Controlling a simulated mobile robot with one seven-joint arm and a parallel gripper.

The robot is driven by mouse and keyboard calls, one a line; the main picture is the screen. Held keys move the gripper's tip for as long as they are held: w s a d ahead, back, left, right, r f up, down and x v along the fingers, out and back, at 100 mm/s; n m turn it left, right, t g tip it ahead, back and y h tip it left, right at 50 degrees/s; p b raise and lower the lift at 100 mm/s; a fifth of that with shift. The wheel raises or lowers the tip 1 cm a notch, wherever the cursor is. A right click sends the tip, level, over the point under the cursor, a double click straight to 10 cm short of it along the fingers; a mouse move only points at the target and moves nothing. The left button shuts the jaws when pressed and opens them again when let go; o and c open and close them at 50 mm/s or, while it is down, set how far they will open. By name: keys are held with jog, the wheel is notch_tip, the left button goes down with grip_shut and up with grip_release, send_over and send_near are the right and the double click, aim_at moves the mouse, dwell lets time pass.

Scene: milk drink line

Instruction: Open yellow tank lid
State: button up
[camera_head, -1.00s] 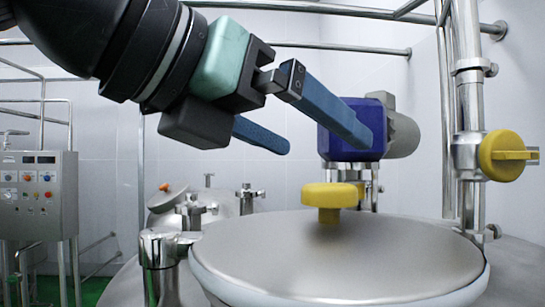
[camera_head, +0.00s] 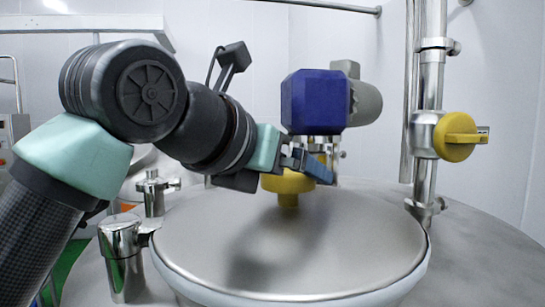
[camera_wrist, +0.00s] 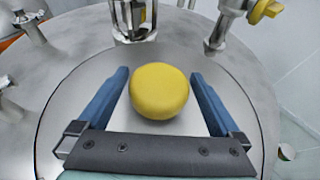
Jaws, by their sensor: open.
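The tank lid (camera_head: 330,265) is a round steel disc, lying closed on the tank top. Its yellow knob (camera_head: 287,184) stands up from the lid on a short stem. In the wrist view the yellow knob (camera_wrist: 159,91) lies between the two blue fingers of my gripper (camera_wrist: 160,85), with a gap on both sides. My gripper (camera_head: 310,168) is open at the knob in the head view, and one finger partly covers the knob. The lid also shows in the wrist view (camera_wrist: 240,115) under the fingers.
A blue motor (camera_head: 314,101) with a grey end stands behind the lid. A steel pipe with a yellow valve handle (camera_head: 455,136) rises at the right. A steel hinge post (camera_head: 121,255) stands at the lid's left edge. The lid's front is clear.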

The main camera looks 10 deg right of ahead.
jog(key=shift+w+d+f, duration=0.1)
jog(key=shift+w, duration=0.05)
jog(key=shift+c, duration=0.3)
grip_shut()
